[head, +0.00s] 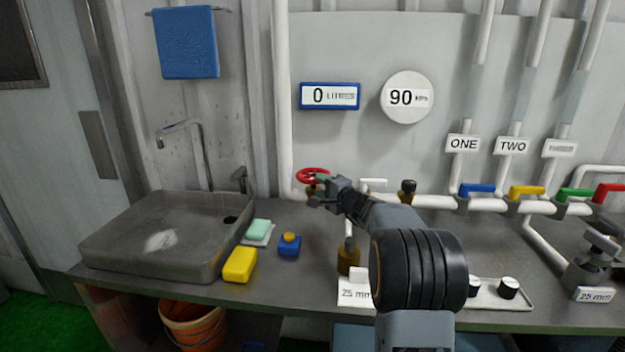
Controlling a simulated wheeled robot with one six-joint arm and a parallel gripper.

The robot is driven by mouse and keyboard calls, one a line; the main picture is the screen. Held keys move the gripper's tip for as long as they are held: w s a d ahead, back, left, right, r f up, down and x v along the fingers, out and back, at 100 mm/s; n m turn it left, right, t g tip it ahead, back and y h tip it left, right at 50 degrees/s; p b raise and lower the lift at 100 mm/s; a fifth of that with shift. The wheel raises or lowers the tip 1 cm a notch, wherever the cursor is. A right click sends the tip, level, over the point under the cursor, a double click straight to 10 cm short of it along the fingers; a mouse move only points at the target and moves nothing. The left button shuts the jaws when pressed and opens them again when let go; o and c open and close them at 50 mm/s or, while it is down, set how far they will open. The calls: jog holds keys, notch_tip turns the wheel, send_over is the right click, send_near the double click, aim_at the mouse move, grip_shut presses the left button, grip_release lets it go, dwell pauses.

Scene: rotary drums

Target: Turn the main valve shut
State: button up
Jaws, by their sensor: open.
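A round red valve handwheel (312,175) sits on the white pipe at the back of the counter, above a brass body. My gripper (318,190) is at the wheel's right front side, with its fingers close to the rim. The jaws are open. I cannot tell whether a finger touches the wheel. My arm comes in from the lower right and hides part of the counter and pipe. A blue display (330,96) on the wall reads 0, and a round gauge (408,97) reads 90.
A metal sink (130,235) with a tap stands left. A yellow sponge (240,265), a green soap (259,229) and a blue bottle (289,246) lie beside it. Blue (478,189), yellow (527,192), green (576,195) and red (609,193) lever handles line the pipe at right.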

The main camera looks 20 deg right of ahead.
aim_at(316, 183)
jog(key=shift+p+x, duration=0.5)
jog(key=shift+x, duration=2.05)
jog(key=shift+c, duration=0.3)
grip_shut()
